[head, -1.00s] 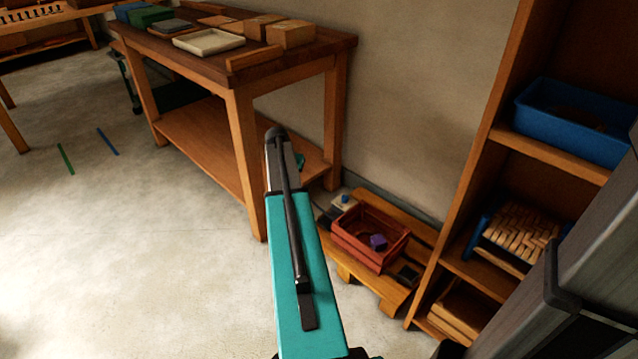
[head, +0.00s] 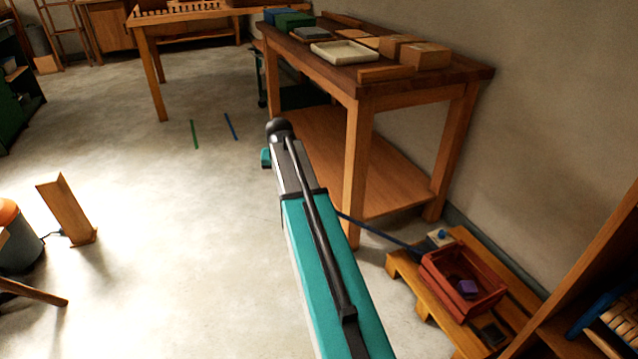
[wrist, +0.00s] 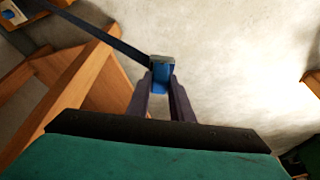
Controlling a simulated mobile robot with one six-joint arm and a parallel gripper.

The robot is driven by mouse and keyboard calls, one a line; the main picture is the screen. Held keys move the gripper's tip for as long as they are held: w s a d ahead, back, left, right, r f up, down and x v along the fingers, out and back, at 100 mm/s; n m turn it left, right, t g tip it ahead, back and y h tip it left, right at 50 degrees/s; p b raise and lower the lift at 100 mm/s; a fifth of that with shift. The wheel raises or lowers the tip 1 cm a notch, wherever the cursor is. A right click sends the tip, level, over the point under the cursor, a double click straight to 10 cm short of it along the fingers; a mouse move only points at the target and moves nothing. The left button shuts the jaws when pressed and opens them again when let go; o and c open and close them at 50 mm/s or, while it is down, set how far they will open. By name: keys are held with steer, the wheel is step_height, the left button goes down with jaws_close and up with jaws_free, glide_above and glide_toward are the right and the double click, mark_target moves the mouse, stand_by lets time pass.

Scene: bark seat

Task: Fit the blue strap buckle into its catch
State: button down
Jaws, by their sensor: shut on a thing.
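In the wrist view my gripper (wrist: 161,84) is shut on the blue buckle (wrist: 162,73), which sits between the two dark fingertips. A dark blue strap (wrist: 108,36) runs from the buckle to the upper left. In the head view the strap (head: 385,234) stretches from behind my arm, past the workbench leg, towards the low wooden pallet (head: 405,274). My arm hides the gripper and buckle in the head view. I cannot pick out the catch with certainty in either view.
A red crate (head: 437,268) with a purple block (head: 467,287) stands on the pallet. The workbench (head: 357,160) is right of my arm. A wooden post (head: 67,210) and an orange-topped grey bin (head: 18,245) stand at left. Open floor lies between.

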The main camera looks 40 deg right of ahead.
steer(key=a+r+n+y, duration=0.1)
steer(key=a+r+n, duration=0.2)
steer(key=a, duration=1.2)
steer(key=w+a+r+n+t+y+b, duration=0.1)
steer(key=a+r+n, duration=0.3)
steer(key=a, duration=1.2)
steer(key=shift+a+r, duration=0.3)
steer(key=shift+r, duration=0.5)
steer(key=shift+a, duration=0.1)
